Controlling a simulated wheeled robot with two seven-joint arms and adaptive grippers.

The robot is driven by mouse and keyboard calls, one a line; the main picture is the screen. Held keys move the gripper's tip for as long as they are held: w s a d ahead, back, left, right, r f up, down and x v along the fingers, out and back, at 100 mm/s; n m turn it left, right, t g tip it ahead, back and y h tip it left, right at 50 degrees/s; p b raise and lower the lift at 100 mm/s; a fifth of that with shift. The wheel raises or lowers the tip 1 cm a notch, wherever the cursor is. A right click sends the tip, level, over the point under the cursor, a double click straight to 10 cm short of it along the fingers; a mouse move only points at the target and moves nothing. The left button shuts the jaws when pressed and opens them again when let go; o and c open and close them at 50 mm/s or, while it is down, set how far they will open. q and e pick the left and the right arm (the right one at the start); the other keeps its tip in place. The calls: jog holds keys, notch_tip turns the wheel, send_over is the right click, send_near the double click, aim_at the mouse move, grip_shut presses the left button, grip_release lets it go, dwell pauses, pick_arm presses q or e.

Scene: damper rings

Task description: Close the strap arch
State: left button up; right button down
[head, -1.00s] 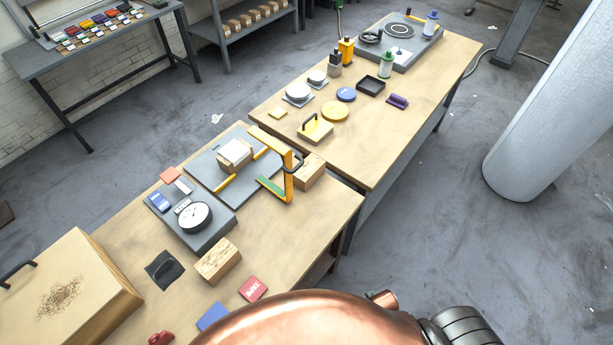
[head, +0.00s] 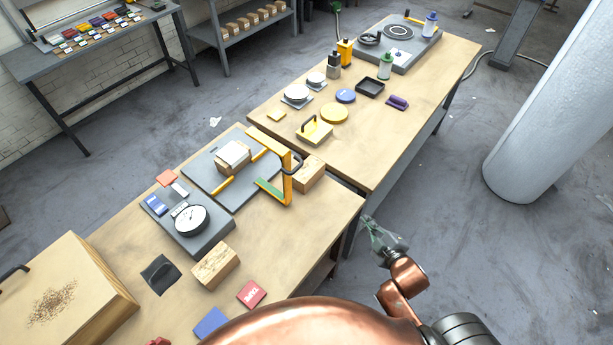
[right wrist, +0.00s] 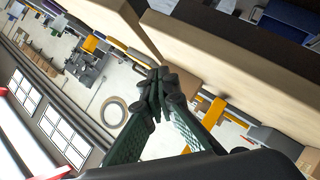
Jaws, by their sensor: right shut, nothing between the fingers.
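The strap arch (head: 288,180) is a yellow-orange frame standing up at the right side of a grey plate (head: 204,176). It has a top bar, a green-faced lower part and a dark loop handle (head: 293,166). A wooden block with a white top (head: 233,157) sits on the plate between yellow strips, apart from the upright post. My right gripper (head: 369,222) is shut and empty, off the table's right edge and apart from the arch. Its closed fingers fill the middle of the right wrist view (right wrist: 157,78). My left gripper is not in view.
A wooden block (head: 309,174) stands just right of the arch. A dial gauge (head: 191,219) on a grey base and another wooden block (head: 215,265) are nearer. A second table (head: 385,128) holds pots and discs. Bare tabletop (head: 295,235) lies in front of the arch.

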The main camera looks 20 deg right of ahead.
jog(key=a+r+n+t+y, duration=0.4)
jog(key=a+r+n+y, duration=0.65)
jog(key=r+n, duration=0.35)
jog(key=p+x, duration=0.1)
jog(key=x, duration=1.3)
jog(key=shift+d+r+p, duration=0.15)
jog(key=shift+d+p, duration=0.2)
jog(key=shift+d, duration=0.05)
jog(key=shift+w, duration=0.15)
